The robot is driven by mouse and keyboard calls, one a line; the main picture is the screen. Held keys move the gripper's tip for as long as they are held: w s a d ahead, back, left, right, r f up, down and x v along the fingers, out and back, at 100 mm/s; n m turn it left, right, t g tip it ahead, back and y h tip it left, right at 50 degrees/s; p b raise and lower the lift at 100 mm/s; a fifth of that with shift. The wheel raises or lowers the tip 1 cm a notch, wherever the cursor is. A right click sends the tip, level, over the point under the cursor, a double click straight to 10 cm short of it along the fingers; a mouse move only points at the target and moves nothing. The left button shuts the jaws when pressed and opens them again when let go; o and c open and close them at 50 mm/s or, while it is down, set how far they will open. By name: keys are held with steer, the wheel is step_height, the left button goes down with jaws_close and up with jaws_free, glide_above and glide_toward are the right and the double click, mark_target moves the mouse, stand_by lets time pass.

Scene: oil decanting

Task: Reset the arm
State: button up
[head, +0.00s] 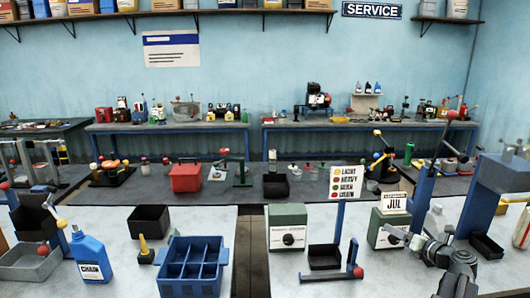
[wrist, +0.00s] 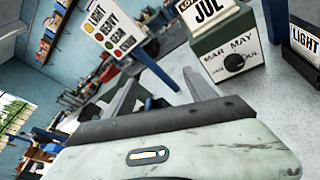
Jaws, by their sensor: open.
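My gripper (head: 402,235) is at the right in the head view, in front of the box with the JUL card (head: 394,203). In the wrist view my gripper (wrist: 160,92) shows two grey fingers spread apart beyond the pale wrist body, with nothing between them. The green month box (wrist: 226,55) is beyond the fingers there, with the JUL card (wrist: 209,10) on top. In the head view my arm partly hides that box, and I cannot tell the exact gap to it.
A colour-key sign (head: 345,180) stands left of the gripper. A blue lever stand (head: 354,258) with a black bin (head: 324,256), a second green box (head: 288,228), a blue crate (head: 194,265) and a blue CHAIN jug (head: 90,255) stand further left. A tall blue stand (head: 480,205) is close at the right.

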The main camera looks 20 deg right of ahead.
steer(key=w+a+f+n+g+y, duration=0.2)
steer(key=w+a+f+n+g, duration=0.15)
steer(key=a+n, duration=0.65)
steer(key=w+a+f+n+g+y, duration=0.1)
steer(key=w+a+f+n+g, duration=0.3)
steer(key=a, duration=1)
steer(key=w+a+f+n+g+y, duration=0.2)
steer(key=w+a+f+n, duration=0.3)
steer(key=a+n, duration=0.55)
steer(key=s+a+f+n+g+h, duration=0.2)
steer(key=s+a+f+n+g, duration=0.15)
steer(key=a+n, duration=0.65)
steer(key=s+a+f+n+g+h, duration=0.2)
steer(key=s+a+f+n, duration=0.15)
steer(key=a+n, duration=0.6)
step_height(320, 180, down, 22)
steer(key=s+a+r+m+b, duration=0.1)
steer(key=s+m+b, duration=0.15)
steer(key=b, duration=1.95)
step_height(320, 180, up, 16)
steer(key=p, duration=1.6)
steer(key=shift+a+n+g, duration=0.25)
steer(key=shift+n+g, duration=0.05)
steer(key=shift+n, duration=0.05)
steer(key=shift+r, duration=0.1)
